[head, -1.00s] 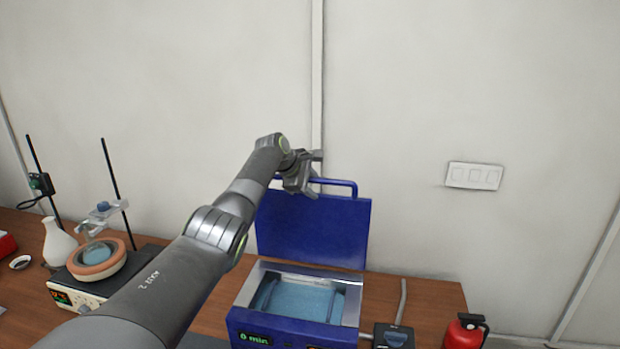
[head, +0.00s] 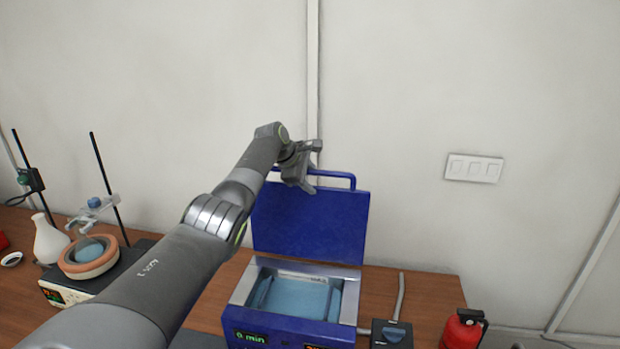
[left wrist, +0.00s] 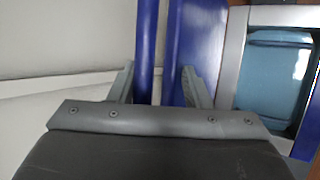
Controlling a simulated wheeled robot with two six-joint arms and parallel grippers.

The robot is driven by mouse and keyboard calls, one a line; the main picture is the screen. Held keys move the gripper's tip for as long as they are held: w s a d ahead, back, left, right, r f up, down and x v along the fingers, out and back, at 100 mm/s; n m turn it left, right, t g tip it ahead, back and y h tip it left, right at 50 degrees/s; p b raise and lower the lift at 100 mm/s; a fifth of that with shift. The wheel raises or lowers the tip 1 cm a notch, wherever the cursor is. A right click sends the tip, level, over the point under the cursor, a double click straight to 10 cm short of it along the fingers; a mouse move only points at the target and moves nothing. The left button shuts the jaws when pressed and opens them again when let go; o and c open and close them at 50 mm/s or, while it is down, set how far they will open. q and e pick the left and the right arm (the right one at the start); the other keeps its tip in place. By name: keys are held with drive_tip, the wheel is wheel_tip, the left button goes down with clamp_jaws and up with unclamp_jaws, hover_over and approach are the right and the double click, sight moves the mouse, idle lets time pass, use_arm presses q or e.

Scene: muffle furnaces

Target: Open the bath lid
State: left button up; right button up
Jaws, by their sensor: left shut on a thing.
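The bath (head: 290,325) is a blue box with a metal rim and pale blue water inside, on the wooden bench in the head view. Its blue lid (head: 310,225) stands raised, roughly upright, at the back of the opening. A blue bar handle (head: 345,175) runs along the lid's top edge. My left gripper (head: 312,178) is shut on the left part of this handle. In the left wrist view, the handle bar (left wrist: 147,45) passes between the fingers, with the lid (left wrist: 195,40) beside it and the open bath (left wrist: 280,75) at right. My right gripper is not visible.
A hotplate (head: 85,282) with a round bowl, a stand and a white flask (head: 50,240) are at left. A small switch box (head: 391,333) and a red extinguisher (head: 463,330) are at right. The wall (head: 420,90) stands behind the lid.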

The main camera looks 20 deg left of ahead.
use_arm(q)
drive_tip(key=shift+s, duration=0.1)
idle(0.5)
drive_tip(key=shift+s+a+r+b, duration=0.25)
drive_tip(key=shift+r+b, duration=0.1)
drive_tip(key=shift+r, duration=0.15)
drive_tip(key=b+v, duration=0.6)
drive_tip(key=v, duration=1)
drive_tip(key=shift+d+b, duration=0.15)
drive_tip(key=shift+b, duration=0.2)
drive_tip(key=shift+s, duration=0.1)
